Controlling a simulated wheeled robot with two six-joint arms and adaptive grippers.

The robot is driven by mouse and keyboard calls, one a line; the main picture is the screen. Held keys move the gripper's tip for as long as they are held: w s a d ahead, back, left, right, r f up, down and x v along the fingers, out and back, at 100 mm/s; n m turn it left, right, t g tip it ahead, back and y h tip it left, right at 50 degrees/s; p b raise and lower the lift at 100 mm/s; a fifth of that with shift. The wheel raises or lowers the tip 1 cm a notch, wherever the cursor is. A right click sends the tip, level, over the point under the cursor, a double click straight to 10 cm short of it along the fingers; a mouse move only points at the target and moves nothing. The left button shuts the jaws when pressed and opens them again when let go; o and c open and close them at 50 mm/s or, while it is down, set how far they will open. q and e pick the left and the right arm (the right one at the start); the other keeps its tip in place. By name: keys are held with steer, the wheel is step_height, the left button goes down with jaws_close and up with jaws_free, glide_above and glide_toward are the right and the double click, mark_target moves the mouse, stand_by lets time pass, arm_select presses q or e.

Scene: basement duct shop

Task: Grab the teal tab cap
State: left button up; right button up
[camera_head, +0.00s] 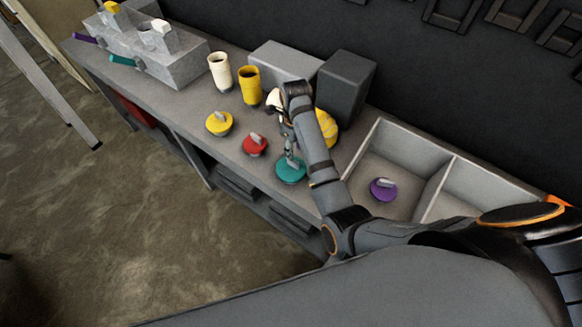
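The teal tab cap (290,173) is a round teal disc with a grey tab on top. It sits on the grey bench near its front edge, between a red tab cap (254,146) and the divided tray. My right gripper (289,153) points down at it from above, with the fingertips at or just over its tab. The fingers are too small to show whether they are open or shut on the tab. My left gripper is out of view.
A yellow tab cap (218,124) lies further left, and a purple tab cap (377,191) lies in the divided tray (352,152). White (220,75) and yellow (250,90) cups stand behind. A dark box (345,85) stands behind my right arm.

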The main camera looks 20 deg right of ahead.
mark_target(294, 161)
steer(key=shift+w+f, duration=0.35)
steer(key=shift+f, duration=0.55)
steer(key=shift+s+a+f+p, duration=0.15)
steer(key=shift+a+f+p, duration=0.05)
steer(key=shift+f+p, duration=0.9)
steer(key=shift+s+f, duration=0.25)
steer(key=shift+f, duration=1)
steer(key=shift+w+f, duration=0.15)
steer(key=shift+f, duration=0.25)
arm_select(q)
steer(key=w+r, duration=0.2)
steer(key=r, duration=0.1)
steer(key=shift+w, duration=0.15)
arm_select(e)
jaws_close()
